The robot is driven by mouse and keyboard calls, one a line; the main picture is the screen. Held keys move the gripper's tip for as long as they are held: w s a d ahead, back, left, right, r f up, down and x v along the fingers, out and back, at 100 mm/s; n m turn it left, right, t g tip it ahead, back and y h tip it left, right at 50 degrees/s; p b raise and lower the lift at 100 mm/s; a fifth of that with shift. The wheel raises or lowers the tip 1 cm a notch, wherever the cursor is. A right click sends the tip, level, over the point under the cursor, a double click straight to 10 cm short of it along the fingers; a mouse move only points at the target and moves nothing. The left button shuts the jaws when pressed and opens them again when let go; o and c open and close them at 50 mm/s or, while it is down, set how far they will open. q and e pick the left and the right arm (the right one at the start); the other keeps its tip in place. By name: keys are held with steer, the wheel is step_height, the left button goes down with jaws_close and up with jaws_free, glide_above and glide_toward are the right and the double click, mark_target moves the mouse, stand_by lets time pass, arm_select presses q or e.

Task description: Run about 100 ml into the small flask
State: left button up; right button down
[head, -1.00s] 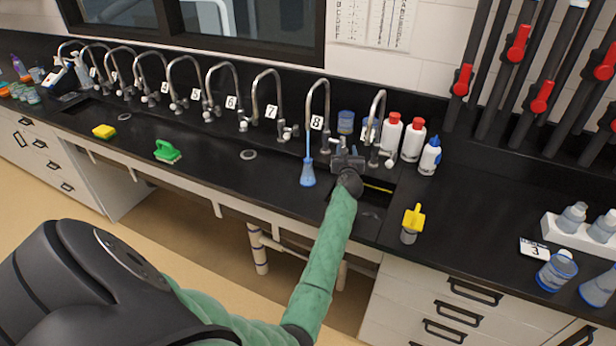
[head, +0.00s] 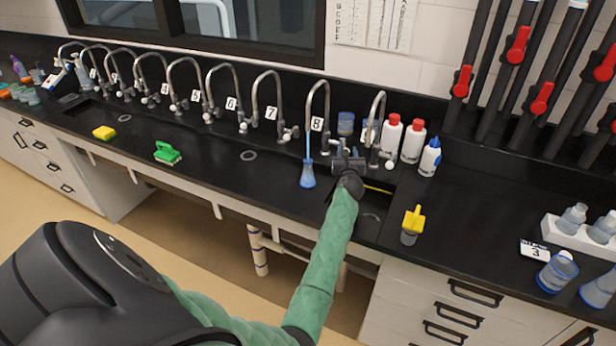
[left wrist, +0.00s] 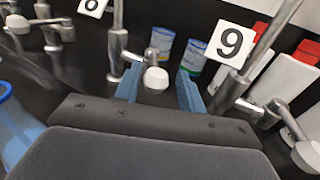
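The small blue-tinted flask (head: 308,178) stands upright on the black bench below the spout of tap 8 (head: 310,100). A thin pale blue line, which looks like a stream, joins the spout and the flask neck. The liquid level is too small to read. In the left wrist view, part of a blue vessel, likely the flask (left wrist: 16,130), shows at the left edge. My left gripper (head: 348,160) is at the handle of tap 8. Its blue fingers (left wrist: 160,88) are open, one on each side of the white knob (left wrist: 155,78); contact is unclear. My right gripper is out of view.
Tap 9 (head: 378,105) stands just right of my gripper, with its label (left wrist: 230,43) close. Several white bottles (head: 412,142) stand beyond it. A yellow-topped container (head: 412,225) is at the right front.

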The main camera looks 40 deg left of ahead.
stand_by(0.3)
arm_select(q)
steer(key=shift+s+a+p, duration=0.45)
steer(key=shift+a, duration=0.15)
steer(key=shift+s+a+p, duration=0.4)
steer(key=shift+a+p, duration=0.05)
steer(key=shift+a, duration=0.15)
stand_by(0.4)
